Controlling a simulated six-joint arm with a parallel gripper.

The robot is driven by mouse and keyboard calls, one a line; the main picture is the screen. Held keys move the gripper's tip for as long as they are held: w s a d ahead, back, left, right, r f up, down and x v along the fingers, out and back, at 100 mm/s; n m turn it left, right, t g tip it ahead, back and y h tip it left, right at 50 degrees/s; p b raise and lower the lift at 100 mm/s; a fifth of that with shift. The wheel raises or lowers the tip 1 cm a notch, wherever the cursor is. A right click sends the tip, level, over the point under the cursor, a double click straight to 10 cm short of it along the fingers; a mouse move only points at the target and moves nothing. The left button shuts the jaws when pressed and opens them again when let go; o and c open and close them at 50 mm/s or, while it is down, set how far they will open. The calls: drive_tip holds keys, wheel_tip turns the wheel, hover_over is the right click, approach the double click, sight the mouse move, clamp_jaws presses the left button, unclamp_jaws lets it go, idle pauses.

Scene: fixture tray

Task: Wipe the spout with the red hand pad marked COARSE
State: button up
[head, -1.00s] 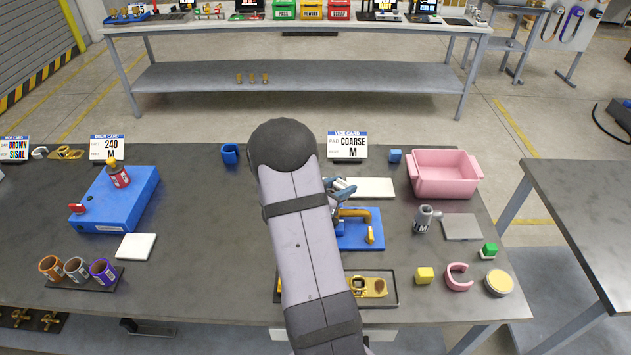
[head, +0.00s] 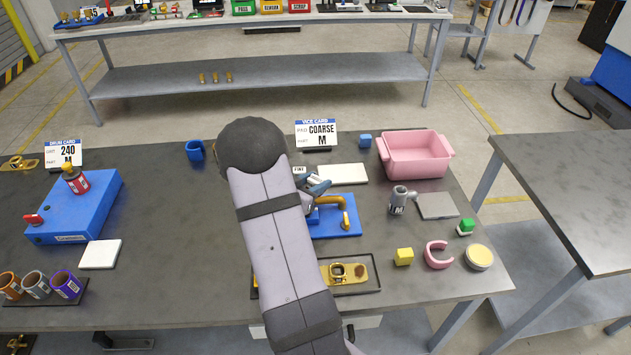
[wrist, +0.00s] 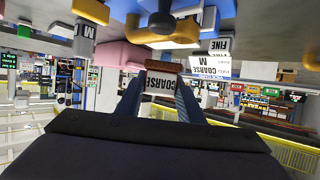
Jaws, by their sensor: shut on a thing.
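The yellow spout (head: 330,201) stands on a blue base (head: 335,230) right of my arm. In the wrist view, which is upside down, yellow parts (wrist: 187,10) show beyond my fingers near the top edge. My gripper (wrist: 160,85) is shut on the hand pad (wrist: 163,83), a white block marked COARSE with a red-brown face (wrist: 163,66) turned outward. In the head view my gripper (head: 317,186) is just behind the spout, mostly covered by my arm, and the pad is hard to make out. Contact between pad and spout cannot be told.
A card (head: 316,134) reads COARSE M. A white plate (head: 345,174), pink bin (head: 415,155) and grey jug (head: 400,202) stand near the spout. A dark tray (head: 368,286) with a yellow part lies in front. A label reading FINE (head: 299,170) shows beside my gripper.

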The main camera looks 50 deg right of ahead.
sight(330, 197)
wheel_tip(330, 197, down, 3)
drive_tip(key=shift+f+b, duration=0.15)
drive_tip(key=shift+b, duration=0.9)
drive_tip(key=shift+s+d+r, duration=0.25)
drive_tip(key=shift+c, duration=0.5)
drive_tip(key=shift+s+d+f+b, duration=0.3)
drive_tip(key=shift+s+d+b, duration=0.05)
drive_tip(key=shift+s+d, duration=0.5)
drive_tip(key=shift+s+d+b, duration=0.65)
drive_tip(key=shift+s+d, duration=0.6)
drive_tip(key=shift+s, duration=0.1)
drive_tip(key=shift+w+a+r+p, duration=0.1)
drive_tip(key=shift+w+a+p, duration=0.4)
drive_tip(key=shift+w+a, duration=0.45)
drive_tip(key=shift+w+a+p, duration=0.6)
drive_tip(key=shift+w+a, duration=0.65)
drive_tip(key=shift+w, duration=0.15)
drive_tip(key=shift+w+a+r, duration=0.15)
drive_tip(key=shift+a+r, duration=0.05)
wheel_tip(330, 197, up, 8)
drive_tip(key=p, duration=0.7)
drive_tip(key=shift+f, duration=0.15)
